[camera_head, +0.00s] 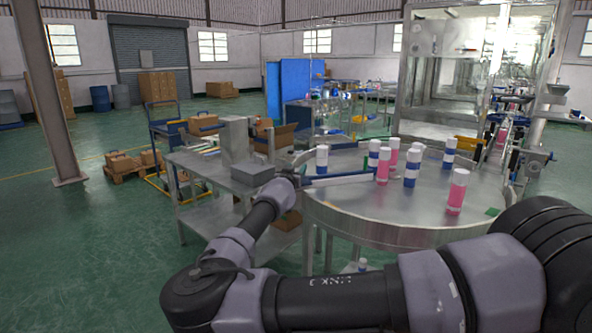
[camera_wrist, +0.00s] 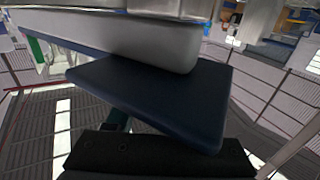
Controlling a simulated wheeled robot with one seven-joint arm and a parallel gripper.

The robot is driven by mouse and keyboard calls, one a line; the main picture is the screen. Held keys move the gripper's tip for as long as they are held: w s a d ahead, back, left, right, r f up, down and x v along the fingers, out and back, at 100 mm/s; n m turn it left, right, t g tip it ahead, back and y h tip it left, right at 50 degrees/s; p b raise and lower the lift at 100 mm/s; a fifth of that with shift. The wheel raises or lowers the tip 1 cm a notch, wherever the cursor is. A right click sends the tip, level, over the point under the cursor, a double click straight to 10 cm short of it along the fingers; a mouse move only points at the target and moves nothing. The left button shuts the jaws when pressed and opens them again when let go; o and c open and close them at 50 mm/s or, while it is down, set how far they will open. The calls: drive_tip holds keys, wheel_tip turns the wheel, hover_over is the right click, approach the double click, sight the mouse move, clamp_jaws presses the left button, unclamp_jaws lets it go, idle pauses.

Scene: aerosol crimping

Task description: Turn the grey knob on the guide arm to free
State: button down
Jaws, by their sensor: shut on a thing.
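The guide arm (camera_head: 338,181) is a pale bar with a blue part that reaches over the left side of the round steel table. My gripper (camera_head: 298,180) is at its left end, small and partly hidden by my wrist. In the wrist view a pale grey, round-edged piece (camera_wrist: 130,40), which looks like the grey knob, fills the top. A dark blue plate (camera_wrist: 150,95) lies against its underside, and a black part of my gripper (camera_wrist: 155,155) shows at the bottom. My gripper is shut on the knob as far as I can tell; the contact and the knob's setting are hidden.
The round steel table (camera_head: 345,218) carries several blue-and-white and pink-and-white cans, such as a pink one (camera_head: 457,192). A white-capped can (camera_head: 322,160) stands close behind the guide arm. A grey box (camera_head: 252,172) sits on a steel bench at the left. A glazed machine (camera_head: 440,75) stands behind.

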drive_tip(key=shift+n+y, duration=0.3)
drive_tip(key=shift+y, duration=0.1)
drive_tip(key=shift+a+n+y, duration=0.2)
drive_tip(key=shift+n+y, duration=0.6)
drive_tip(key=shift+y, duration=0.5)
drive_tip(key=shift+a+n+y, duration=0.25)
drive_tip(key=shift+n+y, duration=0.55)
drive_tip(key=shift+y, duration=0.5)
drive_tip(key=shift+a+n+y, duration=0.2)
drive_tip(key=shift+n+y, duration=0.6)
drive_tip(key=shift+y, duration=0.5)
drive_tip(key=shift+a+r+n+g+y, duration=0.1)
drive_tip(key=shift+a+n+g+y, duration=0.05)
drive_tip(key=shift+n+g+y, duration=0.55)
drive_tip(key=shift+s+a+n+y, duration=0.2)
drive_tip(key=shift+n+y, duration=0.1)
drive_tip(key=shift+y, duration=0.3)
drive_tip(key=shift+c, duration=1.3)
unclamp_jaws()
drive_tip(key=shift+d, duration=0.1)
